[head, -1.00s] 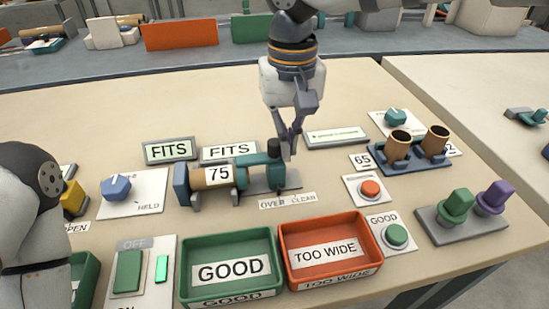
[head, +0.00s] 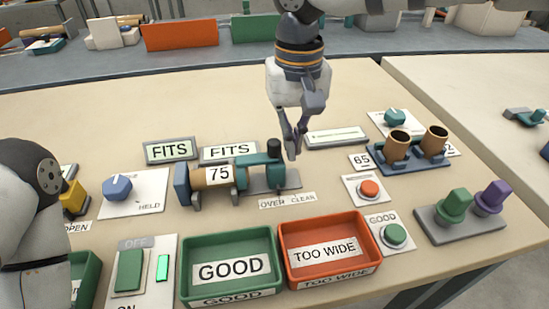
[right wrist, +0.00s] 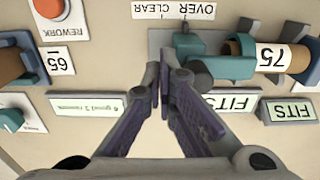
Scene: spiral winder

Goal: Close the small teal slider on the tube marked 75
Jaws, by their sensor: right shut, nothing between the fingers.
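The tube marked 75 (head: 213,176) lies in a dark blue and teal holder; it also shows in the right wrist view (right wrist: 272,57). The small teal slider (head: 275,172), with a dark upright knob, stands at the tube's right end, beside the word OVER on the OVER/CLEAR label (head: 287,200). In the right wrist view the teal slider (right wrist: 190,45) is just beyond my fingertips. My right gripper (head: 292,156) is shut and empty, just right of the knob; contact with it cannot be told. My left gripper is out of view; only my left arm shows.
Two FITS plates (head: 170,150) stand behind the tube. A green GOOD tray (head: 228,240) and an orange TOO WIDE tray (head: 325,220) lie in front. A holder (head: 420,166) with two brown tubes is at right. The table behind the plates is clear.

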